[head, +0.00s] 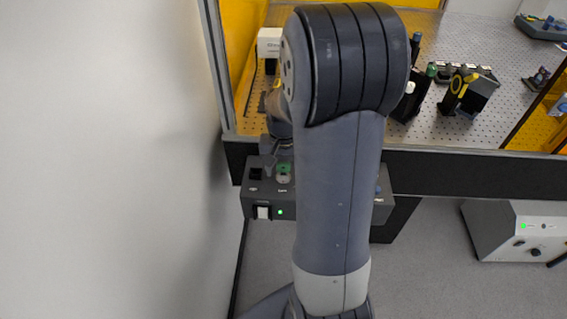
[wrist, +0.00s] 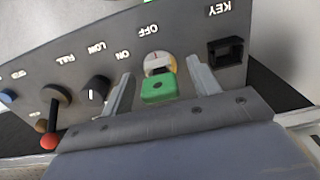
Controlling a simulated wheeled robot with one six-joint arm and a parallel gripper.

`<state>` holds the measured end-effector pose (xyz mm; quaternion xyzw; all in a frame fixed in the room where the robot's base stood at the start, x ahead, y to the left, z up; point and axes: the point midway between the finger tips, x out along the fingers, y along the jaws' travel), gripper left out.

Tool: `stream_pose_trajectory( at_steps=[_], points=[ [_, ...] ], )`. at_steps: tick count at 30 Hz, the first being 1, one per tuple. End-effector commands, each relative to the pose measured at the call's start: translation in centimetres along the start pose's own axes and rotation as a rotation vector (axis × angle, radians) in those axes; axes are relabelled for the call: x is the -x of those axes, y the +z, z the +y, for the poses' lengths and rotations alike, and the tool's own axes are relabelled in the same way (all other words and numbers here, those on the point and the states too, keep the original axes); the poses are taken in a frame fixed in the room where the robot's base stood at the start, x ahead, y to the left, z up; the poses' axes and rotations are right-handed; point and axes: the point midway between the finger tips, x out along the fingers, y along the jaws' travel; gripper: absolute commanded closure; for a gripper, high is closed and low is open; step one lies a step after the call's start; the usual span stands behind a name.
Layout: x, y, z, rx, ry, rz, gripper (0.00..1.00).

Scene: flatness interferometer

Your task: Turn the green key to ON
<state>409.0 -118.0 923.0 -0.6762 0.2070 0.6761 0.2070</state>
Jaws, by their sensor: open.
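The green key (wrist: 158,88) sits in a round pale lock face (wrist: 158,62) on a dark grey control box (wrist: 60,85). OFF and ON labels are printed beside the lock. In the wrist view my gripper (wrist: 160,68) is open, with one finger on each side of the key and a visible gap on both sides. I cannot tell exactly which label the key points to.
The box also carries a square socket (wrist: 225,51) under the KEY label, a black knob (wrist: 95,90) and a red-tipped lever (wrist: 49,140). A lit green lamp (head: 280,212) is on its front. An optical table (head: 480,130) stands behind; a white wall is left.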

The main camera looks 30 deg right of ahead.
Motion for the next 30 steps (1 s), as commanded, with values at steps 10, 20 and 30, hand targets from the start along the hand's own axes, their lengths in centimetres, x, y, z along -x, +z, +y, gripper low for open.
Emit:
stream_pose_trajectory(
  at_steps=[10, 20, 30],
  points=[
    [0.03, -0.01, 0.0, 0.0, 0.0, 0.0, 0.57],
    [0.04, -0.01, 0.0, 0.0, 0.0, 0.0, 0.84],
    [0.02, -0.01, 0.0, 0.159, 0.0, 0.0, 0.89]
  ],
)
